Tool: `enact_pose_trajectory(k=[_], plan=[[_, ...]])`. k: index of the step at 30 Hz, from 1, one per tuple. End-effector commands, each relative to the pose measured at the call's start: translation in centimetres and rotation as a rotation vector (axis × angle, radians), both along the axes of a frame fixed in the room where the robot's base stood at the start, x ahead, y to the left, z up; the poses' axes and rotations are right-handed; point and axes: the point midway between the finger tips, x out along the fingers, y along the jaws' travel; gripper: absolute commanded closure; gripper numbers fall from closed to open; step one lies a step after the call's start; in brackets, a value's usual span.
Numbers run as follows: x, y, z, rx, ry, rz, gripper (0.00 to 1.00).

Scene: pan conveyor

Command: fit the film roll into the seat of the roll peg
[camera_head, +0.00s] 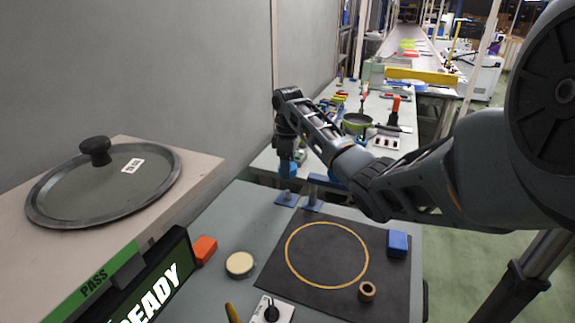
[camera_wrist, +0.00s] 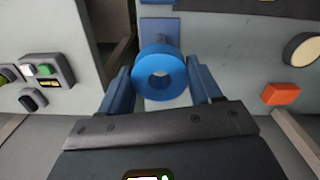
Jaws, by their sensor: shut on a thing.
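The film roll is a blue ring with a round hole, seen in the middle of the wrist view (camera_wrist: 160,94). My gripper (camera_wrist: 162,88) is shut on it, with one blue-grey finger on each side. In the head view my gripper (camera_head: 287,158) is at the far left end of the bench, with the blue roll (camera_head: 287,169) low in its jaws. A blue post on a flat base, which looks like the roll peg (camera_head: 287,199), stands just below it. In the wrist view a blue plate (camera_wrist: 158,25) shows beyond the roll. The roll hides the contact, so I cannot tell whether it is seated.
A second blue stand (camera_head: 312,204) is close to the right. A lid (camera_head: 105,185) rests on the left ledge.

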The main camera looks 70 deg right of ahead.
Motion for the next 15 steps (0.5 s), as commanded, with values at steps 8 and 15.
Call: enact_pose_trajectory(k=[8,15], plan=[[0.0,0.0,-2.2,0.001,0.000,0.000,0.61],[0.0,0.0,-4.4,0.000,0.000,0.002,0.61]])
